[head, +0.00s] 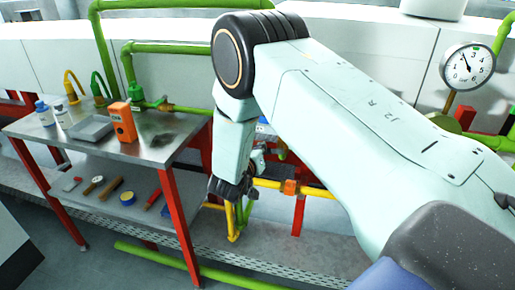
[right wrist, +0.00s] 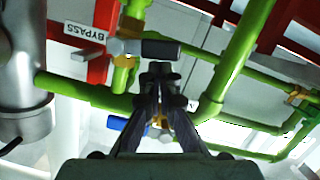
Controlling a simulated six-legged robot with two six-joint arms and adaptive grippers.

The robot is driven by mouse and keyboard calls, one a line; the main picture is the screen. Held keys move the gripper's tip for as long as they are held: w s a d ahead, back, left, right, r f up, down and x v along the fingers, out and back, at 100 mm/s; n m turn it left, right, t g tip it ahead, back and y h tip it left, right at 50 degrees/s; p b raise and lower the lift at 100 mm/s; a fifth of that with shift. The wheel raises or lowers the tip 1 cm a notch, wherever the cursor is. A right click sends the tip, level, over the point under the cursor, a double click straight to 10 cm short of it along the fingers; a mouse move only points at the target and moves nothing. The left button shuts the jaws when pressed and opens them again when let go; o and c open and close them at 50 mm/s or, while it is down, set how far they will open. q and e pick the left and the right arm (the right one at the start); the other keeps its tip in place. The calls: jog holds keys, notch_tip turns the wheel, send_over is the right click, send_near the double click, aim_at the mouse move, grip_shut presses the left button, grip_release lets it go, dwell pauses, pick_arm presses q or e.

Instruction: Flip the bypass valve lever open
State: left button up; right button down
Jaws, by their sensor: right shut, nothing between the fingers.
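In the right wrist view the white BYPASS label (right wrist: 84,32) is on a red upright. Beside it a brass valve (right wrist: 122,47) sits on a green vertical pipe. Its dark grey lever (right wrist: 161,49) points right, crosswise to the pipe. My right gripper (right wrist: 161,69) is shut and empty, its tips just below the lever in the picture; I cannot tell whether they touch. In the head view the right gripper (head: 230,188) hangs near the yellow pipe, and my arm hides the bypass valve. My left gripper is not in view.
A blue handle (right wrist: 133,128) and green pipes lie beyond the fingers in the wrist view; a metal cylinder (right wrist: 22,90) stands left. In the head view a metal bench (head: 170,152) with tools stands left, and a pressure gauge (head: 467,67) is at right.

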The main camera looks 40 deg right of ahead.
jog(key=f+n+h+b, duration=0.1)
jog(key=f+n, duration=0.1)
jog(key=n, duration=0.1)
jog(key=f+n+h+b, duration=0.1)
jog(key=n, duration=0.3)
jog(key=s+d+f+n+g+h+b, duration=0.1)
jog(key=f+n, duration=0.1)
jog(key=n, duration=0.1)
jog(key=shift+f, duration=0.35)
jog(key=shift+r, duration=0.1)
